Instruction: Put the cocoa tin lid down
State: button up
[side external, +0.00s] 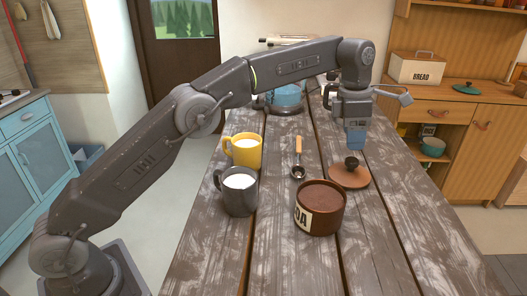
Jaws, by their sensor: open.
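The cocoa tin lid (340,178) is a round brown disc with a dark knob (351,162). It lies flat on the wooden table, behind and right of the cocoa tin. The cocoa tin (325,216) is a brown pot with a pale label, uncovered and full of brown powder. My gripper (356,147) points down above the lid's knob, its blue-grey fingers open. The fingertips appear just above the knob and apart from it; the exact gap is hard to judge from this view.
A dark grey mug (239,196) and a yellow mug (245,154), both with white contents, stand left of the tin. A scoop (298,170) with a wooden handle lies between them and the lid. A blue pot (285,97) stands farther back. The table's right front is clear.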

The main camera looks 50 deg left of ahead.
jog(key=s+a+r+m+t, duration=0.1)
jog(key=s+a+r+m, duration=0.35)
jog(key=s+m, duration=0.2)
jog(key=s+a+r+m+t, duration=0.1)
jog(key=s+a+r+m, duration=0.2)
jog(key=s+r+m, duration=0.35)
jog(key=s+a+f+m+t, duration=0.1)
jog(key=s+f+m, duration=0.2)
jog(key=s, duration=0.5)
jog(key=s+a+f+m+t, duration=0.1)
jog(key=s+f+m, duration=0.3)
jog(key=s, duration=0.4)
jog(key=s+a+f+m+y, duration=0.1)
jog(key=s+a+f+m, duration=0.2)
jog(key=s+m, duration=0.3)
jog(key=shift+s+a+f+t, duration=0.2)
jog(key=shift+s+f+t, duration=0.2)
jog(key=shift+s+f, duration=0.45)
